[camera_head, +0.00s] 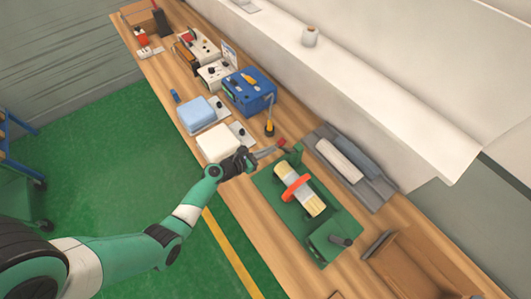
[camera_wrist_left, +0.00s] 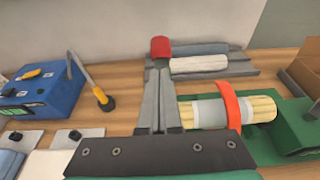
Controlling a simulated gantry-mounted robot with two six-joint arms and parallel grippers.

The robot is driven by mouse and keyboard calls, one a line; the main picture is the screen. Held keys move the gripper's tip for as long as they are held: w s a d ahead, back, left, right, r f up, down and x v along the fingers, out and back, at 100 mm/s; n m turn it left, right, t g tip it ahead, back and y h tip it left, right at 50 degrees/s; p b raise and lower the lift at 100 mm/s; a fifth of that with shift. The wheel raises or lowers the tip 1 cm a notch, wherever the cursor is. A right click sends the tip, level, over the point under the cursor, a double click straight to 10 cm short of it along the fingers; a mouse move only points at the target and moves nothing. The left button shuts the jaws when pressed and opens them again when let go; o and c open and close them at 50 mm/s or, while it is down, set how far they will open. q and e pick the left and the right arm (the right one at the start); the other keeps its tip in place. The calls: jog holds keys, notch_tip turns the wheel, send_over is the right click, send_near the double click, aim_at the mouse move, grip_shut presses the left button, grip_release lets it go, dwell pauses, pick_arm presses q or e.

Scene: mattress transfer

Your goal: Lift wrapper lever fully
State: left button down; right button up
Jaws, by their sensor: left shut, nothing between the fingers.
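The green wrapper (camera_head: 325,240) stands on the bench in the head view. A pale yellow bundle (camera_head: 312,204) lies across it with an orange ring (camera_head: 296,187) around it; the bundle (camera_wrist_left: 262,109) and ring (camera_wrist_left: 231,104) also show in the left wrist view. A red lever knob (camera_head: 281,142) is at the wrapper's far end and shows in the left wrist view (camera_wrist_left: 160,46). My left gripper (camera_head: 273,150) is shut and empty, its fingertips (camera_wrist_left: 158,68) right by the red knob. I cannot tell whether they touch it. The fingers hide the lever's lower part.
A grey tray (camera_head: 375,190) with rolls lies behind the wrapper. A blue box (camera_head: 246,92) with an orange-handled tool stands left of it. Folded white (camera_head: 216,143) and blue (camera_head: 195,115) cloths lie nearby. A brown box (camera_head: 420,265) is at the right.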

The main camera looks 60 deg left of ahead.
aim_at(282, 139)
pick_arm(q)
jog(key=w+r, duration=0.1)
jog(key=w+r+p, duration=0.1)
jog(key=w, duration=0.1)
jog(key=w+r, duration=0.1)
jog(key=w, duration=0.1)
jog(key=shift+r+p, duration=0.35)
jog(key=shift+w+a+r, duration=0.1)
jog(key=shift+w+r, duration=0.05)
jog(key=shift+w, duration=0.35)
